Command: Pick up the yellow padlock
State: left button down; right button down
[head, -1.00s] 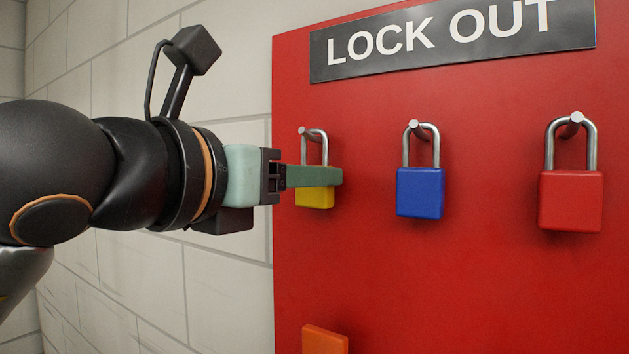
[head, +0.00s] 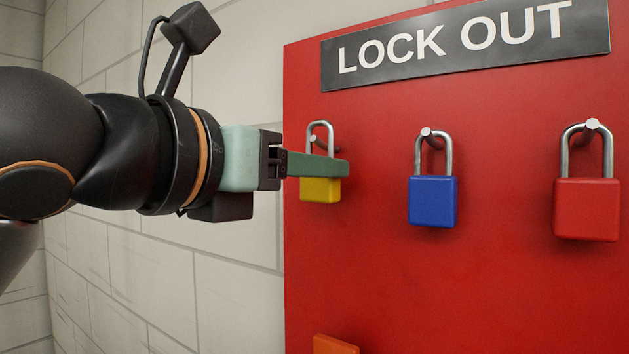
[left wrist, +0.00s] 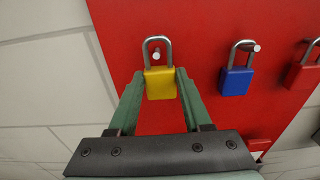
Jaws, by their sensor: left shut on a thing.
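The yellow padlock (head: 320,191) has a silver shackle and is at the left of the red board in the head view. My left gripper (head: 335,167) comes in from the left and is shut on the padlock's body, its green fingers covering the upper part of the body. In the left wrist view the yellow padlock (left wrist: 160,84) sits between the tips of the two green fingers (left wrist: 160,86). Its peg shows within the shackle opening, below the shackle's top. I cannot tell whether the peg still passes through the shackle. My right gripper is not in view.
A blue padlock (head: 433,203) and a red padlock (head: 587,210) hang on pegs to the right on the red board (head: 480,290). A black LOCK OUT sign (head: 465,42) is above. An orange item (head: 335,344) is at the bottom edge. A pale block wall (head: 235,300) is at left.

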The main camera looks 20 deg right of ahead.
pick_arm(q)
jog(key=b+v, duration=0.2)
jog(key=v, duration=1.4)
jog(key=shift+s+a+f, duration=0.15)
jog(key=shift+a+f, duration=0.15)
jog(key=shift+f, duration=0.1)
